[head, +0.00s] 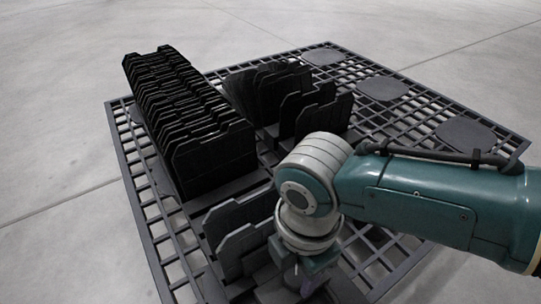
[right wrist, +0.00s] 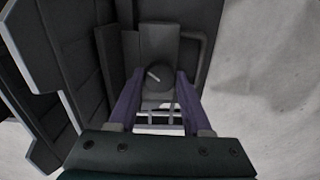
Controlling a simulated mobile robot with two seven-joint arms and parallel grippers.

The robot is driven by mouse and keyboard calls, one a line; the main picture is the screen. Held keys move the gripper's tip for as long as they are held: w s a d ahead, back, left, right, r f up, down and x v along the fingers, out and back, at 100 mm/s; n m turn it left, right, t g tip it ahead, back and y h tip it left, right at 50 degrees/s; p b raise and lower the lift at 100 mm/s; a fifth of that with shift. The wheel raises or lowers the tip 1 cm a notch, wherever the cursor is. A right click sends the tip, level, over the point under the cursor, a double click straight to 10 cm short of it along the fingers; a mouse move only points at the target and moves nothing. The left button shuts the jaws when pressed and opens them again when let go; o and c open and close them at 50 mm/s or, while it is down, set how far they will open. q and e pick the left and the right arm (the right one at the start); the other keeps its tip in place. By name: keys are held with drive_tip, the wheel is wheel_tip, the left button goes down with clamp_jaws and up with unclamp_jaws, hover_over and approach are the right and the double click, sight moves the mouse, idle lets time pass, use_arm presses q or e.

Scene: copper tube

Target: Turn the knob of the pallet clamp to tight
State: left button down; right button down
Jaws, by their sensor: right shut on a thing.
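The knob (right wrist: 156,84) shows in the right wrist view as a dark round knob with a pale pointer line. The line slants from upper left to lower right. The knob sits on the grey clamp (right wrist: 159,45). My right gripper (right wrist: 157,86) has one purple finger on each side of the knob and is shut on it. In the head view my right gripper (head: 306,280) is low at the front of the pallet, and my wrist hides the knob there. My left gripper is in neither view.
A black slatted pallet (head: 160,250) stands on a grey concrete floor (head: 60,150). A long row of black plates (head: 190,120) stands at its left, with more dark plates (head: 320,110) behind my arm. Grey plates (head: 238,235) stand close left of my right gripper. The pallet's far right is bare.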

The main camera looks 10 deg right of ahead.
drive_tip(key=m+p, duration=0.1)
drive_tip(key=m, duration=0.2)
drive_tip(key=shift+s+r+m, duration=0.1)
drive_tip(key=shift+m, duration=0.3)
drive_tip(key=m+p, duration=0.1)
drive_tip(key=m, duration=0.3)
drive_tip(key=shift+m+p, duration=0.3)
drive_tip(key=shift+p, duration=0.05)
drive_tip(key=m, duration=0.3)
drive_tip(key=shift+m+p, duration=0.3)
drive_tip(key=m, duration=0.4)
drive_tip(key=shift+m, duration=0.3)
drive_tip(key=m, duration=0.6)
drive_tip(key=shift+a+p, duration=0.1)
drive_tip(key=shift+p, duration=0.25)
drive_tip(key=m, duration=0.6)
drive_tip(key=shift+c, duration=1.7)
unclamp_jaws()
